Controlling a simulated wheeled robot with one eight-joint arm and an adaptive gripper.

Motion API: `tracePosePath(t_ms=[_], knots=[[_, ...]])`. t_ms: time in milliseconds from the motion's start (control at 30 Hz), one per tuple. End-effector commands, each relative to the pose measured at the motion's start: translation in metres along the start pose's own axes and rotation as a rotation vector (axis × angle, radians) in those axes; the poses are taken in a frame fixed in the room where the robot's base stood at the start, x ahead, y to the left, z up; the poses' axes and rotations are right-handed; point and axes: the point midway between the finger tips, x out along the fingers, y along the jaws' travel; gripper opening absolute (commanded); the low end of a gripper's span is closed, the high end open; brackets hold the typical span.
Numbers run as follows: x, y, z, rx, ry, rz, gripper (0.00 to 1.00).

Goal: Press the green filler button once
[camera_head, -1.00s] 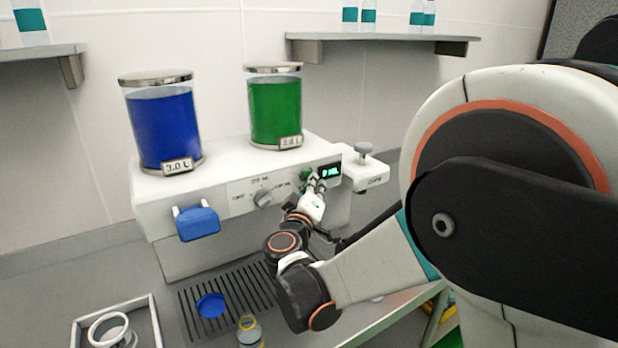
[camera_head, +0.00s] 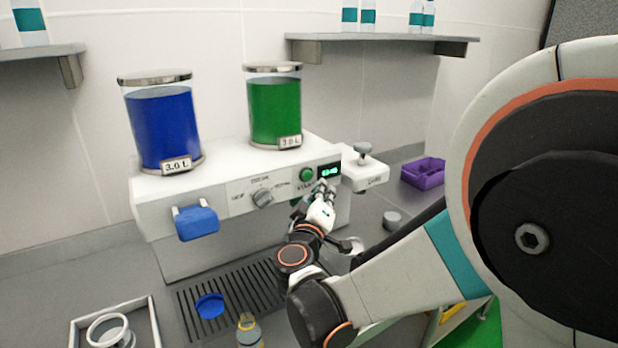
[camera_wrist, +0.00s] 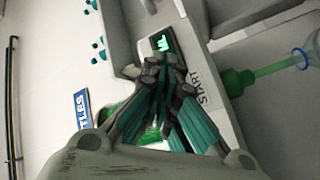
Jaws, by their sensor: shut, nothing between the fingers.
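The green filler button (camera_head: 306,174) is on the right part of the white machine's front panel, left of a small lit green display (camera_head: 329,171). It shows uncovered in the head view. My gripper (camera_head: 326,187) is shut and empty, just below and right of the button, in front of the panel; a gap to the panel is hard to judge. In the wrist view my closed fingertips (camera_wrist: 165,68) lie between the lit display (camera_wrist: 162,42) and the START label (camera_wrist: 205,86); I cannot make out the button there.
A blue tank (camera_head: 163,128) and a green tank (camera_head: 275,112) stand on the machine. A blue handle (camera_head: 197,223) juts from its front left. Below are a drip grate (camera_head: 250,297), a blue cap (camera_head: 210,305) and a bottle (camera_head: 249,333). A purple crate (camera_head: 424,174) stands at right.

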Motion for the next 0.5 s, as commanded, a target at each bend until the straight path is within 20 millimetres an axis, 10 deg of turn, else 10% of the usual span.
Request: tracePosePath(t_ms=[500], knots=[[-0.017, 0.012, 0.012, 0.000, 0.000, 0.000, 0.00]])
